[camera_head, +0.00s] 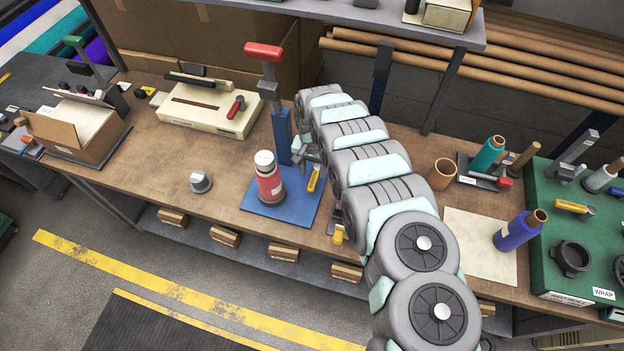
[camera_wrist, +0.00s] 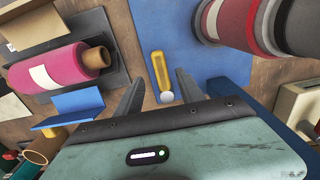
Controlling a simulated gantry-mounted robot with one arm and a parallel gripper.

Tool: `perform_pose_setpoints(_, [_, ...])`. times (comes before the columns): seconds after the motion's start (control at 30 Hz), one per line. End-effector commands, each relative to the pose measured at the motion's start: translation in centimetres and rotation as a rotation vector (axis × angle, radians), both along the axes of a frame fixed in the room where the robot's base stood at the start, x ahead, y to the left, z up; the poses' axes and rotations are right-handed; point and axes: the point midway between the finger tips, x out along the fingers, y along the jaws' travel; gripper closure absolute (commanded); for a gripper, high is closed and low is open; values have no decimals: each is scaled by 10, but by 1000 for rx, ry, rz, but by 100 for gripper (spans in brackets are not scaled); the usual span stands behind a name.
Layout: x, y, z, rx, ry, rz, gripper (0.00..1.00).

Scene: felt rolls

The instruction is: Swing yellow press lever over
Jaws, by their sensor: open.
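The yellow press lever (camera_head: 314,178) is a short bar on the blue press base (camera_head: 255,209), to the right of a red-and-white roll (camera_head: 270,187). In the wrist view the yellow lever (camera_wrist: 159,68) points away from me, with a pale round end nearest me. My gripper (camera_wrist: 159,78) is open, with one finger on each side of the lever and a visible gap on both sides. In the head view my gripper (camera_head: 309,158) is partly hidden by my arm, just above the lever.
A blue post (camera_head: 282,137) with a red handle (camera_head: 263,50) rises behind the roll. A grey knob (camera_head: 200,181) stands to the left on open bench. A pink roll (camera_wrist: 43,82) lies left in the wrist view.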

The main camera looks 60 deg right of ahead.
Motion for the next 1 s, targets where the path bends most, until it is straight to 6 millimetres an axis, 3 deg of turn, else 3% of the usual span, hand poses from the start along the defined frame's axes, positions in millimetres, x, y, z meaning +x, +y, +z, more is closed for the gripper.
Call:
perform_pose_setpoints(0.47, [1,2,-52,3,-1,1,55])
perform_pose_setpoints(1.0, [0,0,-59,-1,-1,-1,57])
